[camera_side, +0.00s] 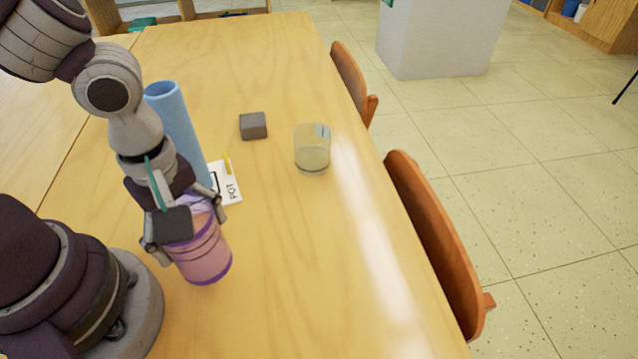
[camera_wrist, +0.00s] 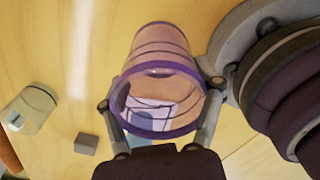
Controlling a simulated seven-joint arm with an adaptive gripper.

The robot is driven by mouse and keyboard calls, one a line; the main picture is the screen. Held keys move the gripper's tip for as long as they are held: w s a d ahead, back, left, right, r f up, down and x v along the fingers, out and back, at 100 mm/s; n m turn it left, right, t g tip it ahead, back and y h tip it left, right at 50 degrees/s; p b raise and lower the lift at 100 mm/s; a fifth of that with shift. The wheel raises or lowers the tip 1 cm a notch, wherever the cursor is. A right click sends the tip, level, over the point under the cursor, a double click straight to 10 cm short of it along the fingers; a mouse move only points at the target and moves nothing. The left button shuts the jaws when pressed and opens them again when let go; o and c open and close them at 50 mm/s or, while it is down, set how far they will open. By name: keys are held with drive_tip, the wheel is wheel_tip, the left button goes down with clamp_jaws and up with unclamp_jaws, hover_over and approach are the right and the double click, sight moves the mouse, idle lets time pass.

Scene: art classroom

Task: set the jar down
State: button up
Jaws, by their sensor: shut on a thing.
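The jar (camera_side: 204,252) is pink and see-through with purple bands at its rim and base. My gripper (camera_side: 186,222) is shut on it near the rim, one finger on each side. In the wrist view the jar (camera_wrist: 160,55) shows its open mouth towards the camera, between the fingertips (camera_wrist: 160,93). It is over the wooden table (camera_side: 280,270), close to my base. I cannot tell whether its bottom touches the table.
A blue cylinder (camera_side: 174,125) stands behind my gripper, by a white card (camera_side: 229,182) with lettering. A grey block (camera_side: 253,125) and a clear glass container (camera_side: 312,150) stand farther back. The table right of the jar is clear. Orange chairs (camera_side: 435,230) line the right edge.

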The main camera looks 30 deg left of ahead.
drive_tip(key=s+d+r+m, duration=0.1)
drive_tip(key=s+d+m, duration=0.4)
drive_tip(key=d+m, duration=0.9)
drive_tip(key=shift+w+d+f+m, duration=0.8)
drive_tip(key=shift+w+d, duration=0.45)
drive_tip(key=shift+d, duration=0.45)
drive_tip(key=shift+w+d+f+m, duration=0.75)
drive_tip(key=shift+w+d, duration=0.5)
drive_tip(key=shift+d, duration=0.45)
drive_tip(key=shift+w+d+f+m, duration=0.65)
drive_tip(key=shift+w+d+f, duration=0.25)
drive_tip(key=shift+w+d, duration=0.6)
drive_tip(key=shift+s+d, duration=0.2)
drive_tip(key=shift+s, duration=0.05)
drive_tip(key=o, duration=1.2)
drive_tip(key=shift+f, duration=0.1)
drive_tip(key=shift+c, duration=0.2)
